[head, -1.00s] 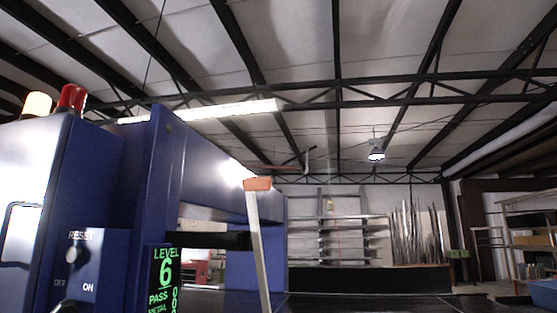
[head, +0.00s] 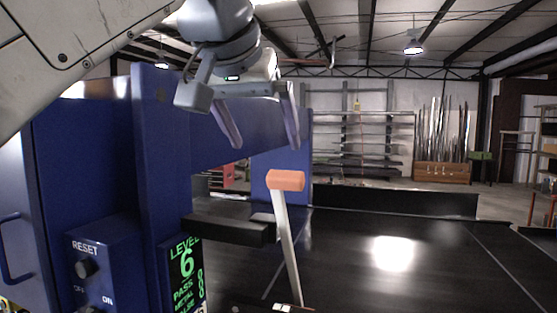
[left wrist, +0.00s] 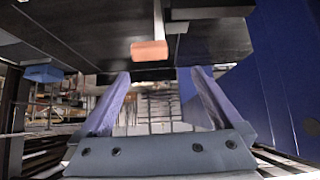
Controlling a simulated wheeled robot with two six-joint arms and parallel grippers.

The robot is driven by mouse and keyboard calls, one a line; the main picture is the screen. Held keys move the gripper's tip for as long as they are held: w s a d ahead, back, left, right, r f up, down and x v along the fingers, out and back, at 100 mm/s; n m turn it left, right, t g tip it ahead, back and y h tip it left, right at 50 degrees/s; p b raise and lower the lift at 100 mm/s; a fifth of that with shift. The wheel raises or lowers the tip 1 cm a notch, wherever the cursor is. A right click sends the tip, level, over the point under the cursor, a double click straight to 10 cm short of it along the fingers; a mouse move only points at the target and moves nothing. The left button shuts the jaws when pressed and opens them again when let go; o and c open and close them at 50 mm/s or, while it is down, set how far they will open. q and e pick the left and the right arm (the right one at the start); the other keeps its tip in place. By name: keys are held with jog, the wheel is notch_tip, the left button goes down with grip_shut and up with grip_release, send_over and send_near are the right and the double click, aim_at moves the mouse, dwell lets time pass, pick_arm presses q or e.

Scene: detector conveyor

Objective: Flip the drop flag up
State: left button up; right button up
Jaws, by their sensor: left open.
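The drop flag is a thin pale stem (head: 287,245) with an orange block (head: 286,180) on its end. In the head view it stands nearly upright, leaning slightly left, beside the blue detector's black bar. My left gripper (head: 267,146) is open and empty, above the orange block with its fingers pointing down. In the left wrist view the orange block (left wrist: 149,50) shows just beyond the open fingertips (left wrist: 155,74), roughly between them and apart from them. The flag's foot is only partly seen at the lower edge of the head view. My right gripper is not in view.
The blue detector housing (head: 163,150) fills the left, with a RESET knob (head: 86,268) and a green LEVEL 6 display (head: 187,265). A black bar (head: 228,229) juts out close to the flag. The dark conveyor (head: 430,270) is clear to the right.

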aim_at(285, 171)
pick_arm(q)
jog(key=x, duration=0.3)
jog(key=d+x, duration=0.1)
jog(key=x, duration=0.5)
jog(key=shift+s+d+r+p, duration=0.1)
jog(key=shift+d+p, duration=0.25)
jog(key=shift+d, duration=0.05)
jog(key=shift+w+f, duration=0.25)
jog(key=shift+f, duration=0.1)
jog(key=shift+c, duration=0.3)
